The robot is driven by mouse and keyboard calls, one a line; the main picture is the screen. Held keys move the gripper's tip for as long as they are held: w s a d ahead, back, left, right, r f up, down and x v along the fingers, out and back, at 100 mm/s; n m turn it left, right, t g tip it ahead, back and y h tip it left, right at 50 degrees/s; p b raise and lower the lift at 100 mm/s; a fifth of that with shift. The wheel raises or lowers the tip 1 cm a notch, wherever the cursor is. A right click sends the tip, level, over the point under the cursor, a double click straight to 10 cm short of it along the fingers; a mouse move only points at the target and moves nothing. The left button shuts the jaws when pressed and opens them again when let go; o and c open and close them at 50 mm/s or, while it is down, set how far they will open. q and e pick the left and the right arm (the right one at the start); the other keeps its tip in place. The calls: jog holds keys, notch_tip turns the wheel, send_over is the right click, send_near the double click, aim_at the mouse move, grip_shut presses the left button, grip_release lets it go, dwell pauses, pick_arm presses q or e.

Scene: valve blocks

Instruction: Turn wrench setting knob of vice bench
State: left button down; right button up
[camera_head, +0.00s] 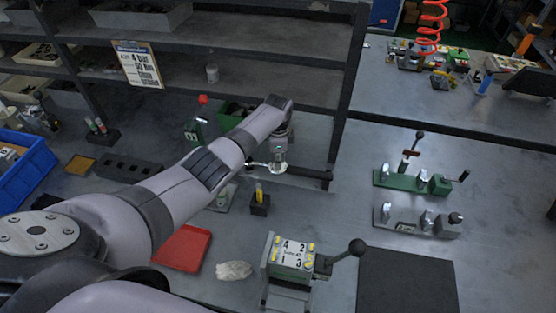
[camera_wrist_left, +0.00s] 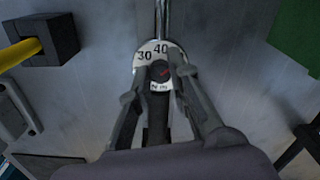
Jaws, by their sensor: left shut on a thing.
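The wrench setting knob (camera_wrist_left: 160,72) sits in the middle of a white dial (camera_wrist_left: 147,55) marked 30 and 40, with a small red mark beside the 40. A metal shaft (camera_wrist_left: 162,20) runs up from the dial. My left gripper (camera_wrist_left: 157,86) is shut on the knob, with one finger on each side. In the head view, my left gripper (camera_head: 278,164) points down over the pale dial, and the wrench shaft (camera_head: 256,164) sticks out to its left. My gripper hides part of the dial. My right gripper is in neither view.
A block numbered 1 to 4 with a black-knobbed lever (camera_head: 291,254) stands in front. A yellow-handled tool in a black block (camera_head: 260,204) is close by. Green and grey clamp fixtures (camera_head: 400,183) stand right. A red tray (camera_head: 182,248) and white cloth (camera_head: 234,270) lie left. Shelving rises behind.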

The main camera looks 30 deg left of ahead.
pick_arm(q)
jog(key=shift+m, duration=0.3)
jog(key=c, duration=1.5)
grip_release()
jog(key=shift+o, duration=0.2)
jog(key=shift+r, duration=0.1)
notch_tip(320, 180, up, 12)
jog(key=shift+s+f, duration=0.15)
jog(key=shift+f, duration=0.05)
